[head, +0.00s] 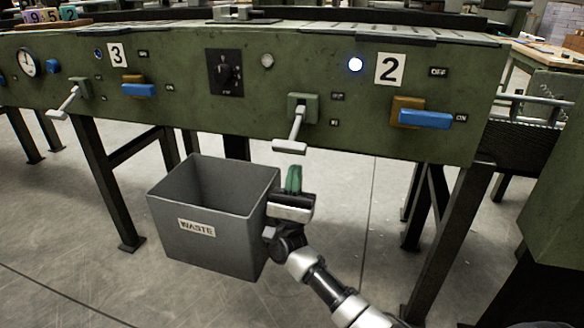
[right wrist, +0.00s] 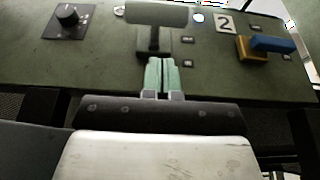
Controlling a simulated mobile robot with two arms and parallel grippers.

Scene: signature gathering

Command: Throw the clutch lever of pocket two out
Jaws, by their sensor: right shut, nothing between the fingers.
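The pocket two clutch lever (head: 296,124) is a grey lever with a wide crossbar handle, on the green panel left of the number 2 plate (head: 390,69). It hangs downward and out from its bracket, level with the lower of two small labels. My right gripper (head: 293,179) has green fingertips, shut and empty, a little below the handle in the head view. In the right wrist view the fingertips (right wrist: 162,76) point at the lever, whose crossbar (right wrist: 156,14) shows above them; I cannot tell whether they touch. My left gripper is not in view.
A grey waste bin (head: 227,255) stands close to the left of my right gripper. A blue switch handle (head: 425,119) is right of the lever, and a black dial (head: 225,72) is left. Pocket three has a similar lever (head: 68,102). Dark table legs stand below the panel.

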